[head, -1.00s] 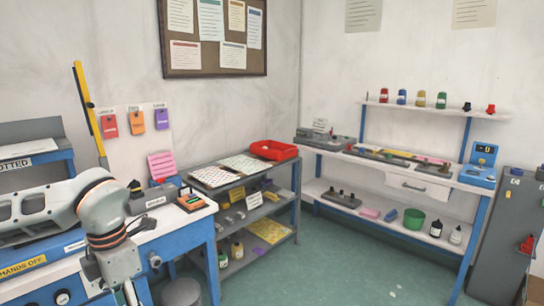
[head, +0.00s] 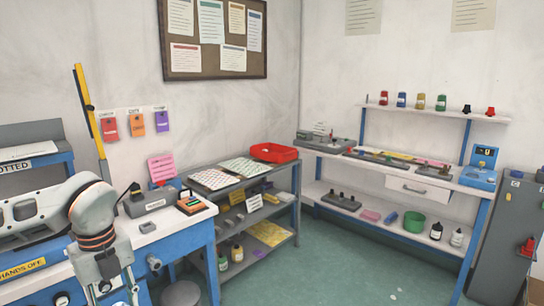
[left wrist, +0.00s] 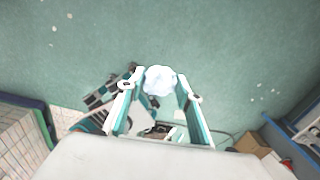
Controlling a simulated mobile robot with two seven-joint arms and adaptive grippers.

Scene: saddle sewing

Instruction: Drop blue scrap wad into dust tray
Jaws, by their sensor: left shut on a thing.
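A pale blue-white crumpled wad (left wrist: 160,80) sits between the fingertips of my left gripper (left wrist: 161,84) in the left wrist view. The fingers are shut on it, and green floor shows beyond it. In the head view my left arm comes in at the lower left, beside the blue bench; its fingers and the wad cannot be made out there. I cannot identify the dust tray with certainty in either view. My right gripper is not in view.
A blue bench (head: 180,240) stands at the left. A grey shelf rack (head: 278,211) with a red tray (head: 274,152) on top is in the corner. A white bench (head: 400,172) stands at the right, with a green tub (head: 414,221) on its lower shelf. Open floor (head: 340,275) lies in front.

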